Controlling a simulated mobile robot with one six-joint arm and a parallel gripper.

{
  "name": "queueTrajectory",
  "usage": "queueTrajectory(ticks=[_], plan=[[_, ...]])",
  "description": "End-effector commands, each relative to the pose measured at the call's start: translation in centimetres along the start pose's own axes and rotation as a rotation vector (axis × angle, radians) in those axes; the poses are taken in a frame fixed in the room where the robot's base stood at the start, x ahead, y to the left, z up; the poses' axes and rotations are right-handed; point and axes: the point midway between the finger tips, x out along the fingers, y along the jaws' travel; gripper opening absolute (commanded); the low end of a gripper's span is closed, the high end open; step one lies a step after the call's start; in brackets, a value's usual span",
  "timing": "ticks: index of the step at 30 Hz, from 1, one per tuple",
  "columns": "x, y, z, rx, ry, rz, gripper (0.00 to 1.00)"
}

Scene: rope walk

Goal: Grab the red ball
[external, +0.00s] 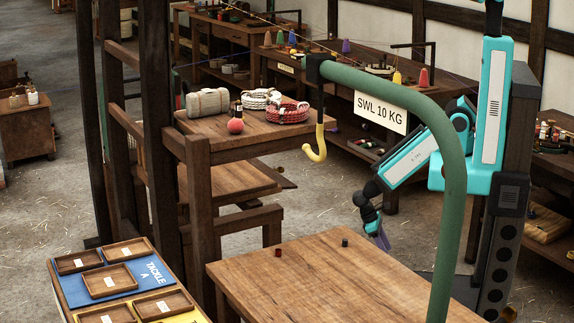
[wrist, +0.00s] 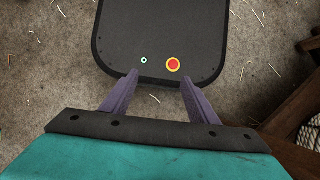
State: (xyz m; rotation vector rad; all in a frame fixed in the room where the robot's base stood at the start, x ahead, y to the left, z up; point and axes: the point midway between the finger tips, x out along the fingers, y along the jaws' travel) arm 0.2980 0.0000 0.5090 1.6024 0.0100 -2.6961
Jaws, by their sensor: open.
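The red ball (external: 235,126) sits near the front edge of the raised wooden table (external: 215,138), left of centre in the external view. My gripper (external: 382,240) hangs low beside the far right edge of the nearer wooden table, well to the right of the ball and apart from it. In the wrist view my gripper (wrist: 158,82) is open, with two purple fingers apart and nothing between them. The wrist view looks down at the floor and a dark rounded plate, and the ball is not in it.
Around the ball stand a rolled bundle (external: 207,102), a white rope coil (external: 260,98) and a red rope coil (external: 288,112). A yellow hook (external: 316,146) hangs from a green post (external: 455,170) between my arm and the ball. The near table (external: 340,275) carries two small cylinders.

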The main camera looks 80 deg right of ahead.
Motion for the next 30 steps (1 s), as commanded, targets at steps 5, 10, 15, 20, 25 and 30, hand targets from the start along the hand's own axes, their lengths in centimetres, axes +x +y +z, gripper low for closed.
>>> queueTrajectory(ticks=[5, 10, 15, 20, 25, 30], plan=[[0.0, 0.0, 0.0, 0.0, 0.0, 0.0, 0.62], [0.0, 0.0, -0.1, 0.0, 0.001, 0.002, 0.62], [-0.8, 0.1, -0.9, -0.008, 0.01, 0.041, 0.62], [-2.8, 0.3, -3.0, -0.022, 0.037, 0.142, 0.62], [-6.3, -0.1, -6.3, -0.037, 0.096, 0.294, 0.62], [-10.7, -1.3, -9.6, -0.043, 0.181, 0.445, 0.62]])
